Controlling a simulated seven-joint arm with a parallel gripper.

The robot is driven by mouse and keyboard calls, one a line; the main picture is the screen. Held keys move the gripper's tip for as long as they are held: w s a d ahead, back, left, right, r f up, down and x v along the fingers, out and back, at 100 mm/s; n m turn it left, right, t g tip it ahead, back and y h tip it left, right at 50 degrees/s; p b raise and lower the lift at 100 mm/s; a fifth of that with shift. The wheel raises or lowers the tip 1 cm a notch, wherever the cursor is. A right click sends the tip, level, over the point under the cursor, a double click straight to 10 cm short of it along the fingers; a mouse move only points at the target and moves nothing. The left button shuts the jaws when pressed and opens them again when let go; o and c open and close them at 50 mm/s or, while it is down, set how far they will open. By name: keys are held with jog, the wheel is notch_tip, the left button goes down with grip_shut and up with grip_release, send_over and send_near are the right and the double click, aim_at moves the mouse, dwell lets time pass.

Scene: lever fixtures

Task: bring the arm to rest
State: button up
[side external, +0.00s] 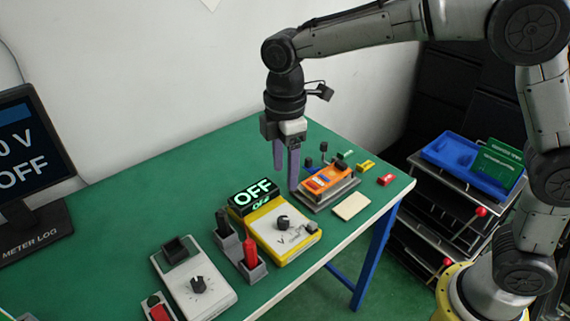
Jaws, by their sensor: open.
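My gripper (286,166) points down above the green table, with its two purple fingers apart and nothing between them. It hangs behind and to the left of the orange lever fixture (328,181), which sits on a grey base. The fingertips appear close to that fixture's left end; I cannot tell whether they touch anything. The yellow meter (274,233) with a black knob stands in front of the gripper, and its lit display reads OFF.
Black and red probes (250,254) stand in grey holders beside the meter. A white knob box (196,286) is at front left. A monitor (26,150) reading OFF stands at far left. A beige pad (351,206) and small coloured blocks (385,180) lie at right. The table's back left is clear.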

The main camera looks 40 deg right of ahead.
jog(key=shift+r, duration=0.25)
jog(key=s+d+r+m+t, duration=0.3)
jog(key=s+d+r+m, duration=0.1)
jog(key=s+d+r, duration=0.6)
jog(key=s+d+f+m+t, duration=0.1)
jog(key=s+d+f+m, duration=0.2)
jog(key=s+m, duration=0.2)
jog(key=s+d+f+m+t, duration=0.1)
jog(key=s+d+f+m, duration=0.2)
jog(key=s+m, duration=0.3)
jog(key=shift+s+t, duration=0.3)
jog(key=shift+s, duration=0.7)
jog(key=shift+f, duration=0.1)
